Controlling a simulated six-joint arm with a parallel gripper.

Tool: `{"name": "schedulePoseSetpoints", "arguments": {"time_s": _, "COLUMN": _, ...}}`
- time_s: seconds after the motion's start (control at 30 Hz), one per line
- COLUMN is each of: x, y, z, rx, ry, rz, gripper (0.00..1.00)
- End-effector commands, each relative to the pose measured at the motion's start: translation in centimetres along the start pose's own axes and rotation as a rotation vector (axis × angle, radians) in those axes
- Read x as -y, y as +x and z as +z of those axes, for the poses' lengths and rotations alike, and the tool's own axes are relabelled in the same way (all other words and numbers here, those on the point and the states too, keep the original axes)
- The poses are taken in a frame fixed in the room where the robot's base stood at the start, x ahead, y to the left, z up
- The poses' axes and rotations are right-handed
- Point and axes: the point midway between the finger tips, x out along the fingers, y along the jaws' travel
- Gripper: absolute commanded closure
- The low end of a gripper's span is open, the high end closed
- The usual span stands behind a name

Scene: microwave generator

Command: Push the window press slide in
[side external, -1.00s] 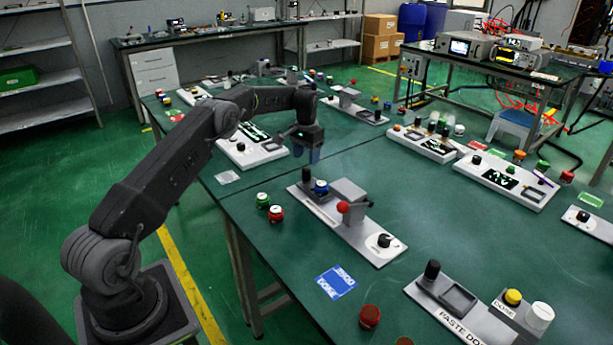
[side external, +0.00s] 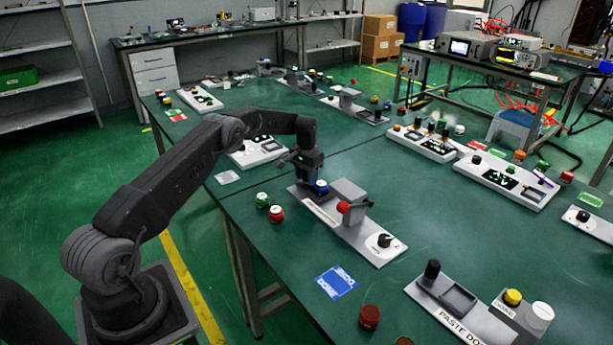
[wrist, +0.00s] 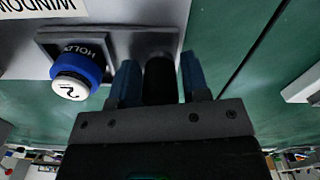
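The window press (side external: 325,213) is a long grey plate on the green table. Its black knob (wrist: 160,80) stands upright between my fingers in the wrist view and is hidden by my gripper in the side view. My gripper (side external: 308,182) points down over that end of the plate. In the wrist view its two blue fingertips (wrist: 158,68) straddle the knob, with narrow gaps; I cannot tell whether either touches it. A blue jar with a white lid (wrist: 72,76) sits in the holder marked HOLD beside the knob. It also shows right of my gripper in the side view (side external: 321,187).
A grey block (side external: 348,191) with a red ball knob (side external: 343,207) and a dial (side external: 384,241) stand farther along the plate. Green (side external: 262,199) and red (side external: 276,213) jars are left of it. A blue card (side external: 337,282) lies in front.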

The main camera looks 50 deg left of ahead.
Motion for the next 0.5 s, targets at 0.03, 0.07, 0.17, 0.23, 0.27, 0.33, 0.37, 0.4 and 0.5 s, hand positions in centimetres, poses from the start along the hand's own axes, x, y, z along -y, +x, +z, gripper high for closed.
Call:
{"name": "schedulePoseSetpoints", "arguments": {"time_s": 0.03, "x": 0.0, "y": -0.02, "z": 0.0, "rx": 0.0, "ry": 0.0, "rz": 0.0, "gripper": 0.63}}
{"name": "schedulePoseSetpoints", "arguments": {"time_s": 0.07, "x": 0.0, "y": -0.02, "z": 0.0, "rx": 0.0, "ry": 0.0, "rz": 0.0, "gripper": 0.65}}
{"name": "schedulePoseSetpoints", "arguments": {"time_s": 0.17, "x": 0.0, "y": -0.02, "z": 0.0, "rx": 0.0, "ry": 0.0, "rz": 0.0, "gripper": 0.75}}
{"name": "schedulePoseSetpoints", "arguments": {"time_s": 0.23, "x": 0.0, "y": -0.02, "z": 0.0, "rx": 0.0, "ry": 0.0, "rz": 0.0, "gripper": 0.82}}
{"name": "schedulePoseSetpoints", "arguments": {"time_s": 0.27, "x": 0.0, "y": -0.03, "z": 0.0, "rx": 0.0, "ry": 0.0, "rz": 0.0, "gripper": 0.85}}
{"name": "schedulePoseSetpoints", "arguments": {"time_s": 0.33, "x": 0.0, "y": -0.03, "z": 0.0, "rx": 0.0, "ry": 0.0, "rz": 0.0, "gripper": 0.91}}
{"name": "schedulePoseSetpoints", "arguments": {"time_s": 0.37, "x": 0.0, "y": -0.03, "z": 0.0, "rx": 0.0, "ry": 0.0, "rz": 0.0, "gripper": 0.94}}
{"name": "schedulePoseSetpoints", "arguments": {"time_s": 0.4, "x": 0.0, "y": -0.03, "z": 0.0, "rx": 0.0, "ry": 0.0, "rz": 0.0, "gripper": 0.98}}
{"name": "schedulePoseSetpoints", "arguments": {"time_s": 0.5, "x": 0.0, "y": -0.03, "z": 0.0, "rx": 0.0, "ry": 0.0, "rz": 0.0, "gripper": 1.0}}
